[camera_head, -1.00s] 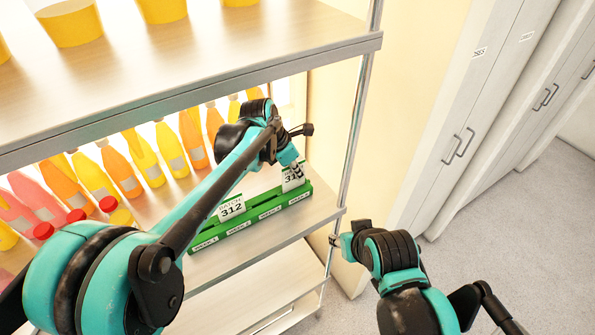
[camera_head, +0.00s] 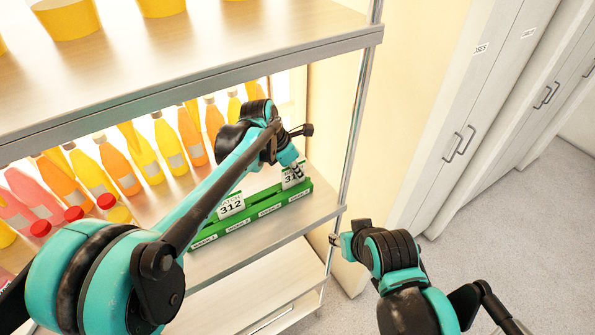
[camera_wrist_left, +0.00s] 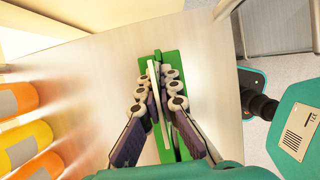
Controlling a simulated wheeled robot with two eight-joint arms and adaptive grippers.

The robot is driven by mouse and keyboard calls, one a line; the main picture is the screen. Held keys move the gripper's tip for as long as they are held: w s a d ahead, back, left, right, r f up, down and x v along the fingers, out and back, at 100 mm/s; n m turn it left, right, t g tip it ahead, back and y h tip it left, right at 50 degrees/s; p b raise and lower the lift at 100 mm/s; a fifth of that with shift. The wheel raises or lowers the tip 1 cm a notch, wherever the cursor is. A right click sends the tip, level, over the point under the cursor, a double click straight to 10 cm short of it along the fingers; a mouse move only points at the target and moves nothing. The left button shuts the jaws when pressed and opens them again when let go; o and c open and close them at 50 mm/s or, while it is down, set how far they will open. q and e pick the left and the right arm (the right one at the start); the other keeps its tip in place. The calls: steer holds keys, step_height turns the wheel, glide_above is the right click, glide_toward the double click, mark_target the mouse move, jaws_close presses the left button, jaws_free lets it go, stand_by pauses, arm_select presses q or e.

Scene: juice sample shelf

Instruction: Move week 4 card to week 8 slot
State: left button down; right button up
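A green card holder (camera_head: 225,233) lies along the front edge of the middle shelf, with small week labels on its front. A white card reading "312" (camera_head: 231,206) stands toward its left part. A second white card (camera_head: 290,184), partly hidden by my fingers, stands at its right end. My left gripper (camera_head: 297,170) is at this right-end card. In the left wrist view, the fingers (camera_wrist_left: 157,78) close in on both sides of the thin card (camera_wrist_left: 161,120), above the green holder (camera_wrist_left: 177,60). My right gripper (camera_head: 336,240) is beside the shelf post, its fingers too small to read.
Rows of juice bottles (camera_head: 145,155) stand behind the holder, to the left. A metal post (camera_head: 352,140) rises just right of the holder. Pale cabinets (camera_head: 465,110) stand at right.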

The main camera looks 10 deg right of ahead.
arm_select(q)
steer(key=c, duration=1.6)
jaws_free()
steer(key=shift+c, duration=0.2)
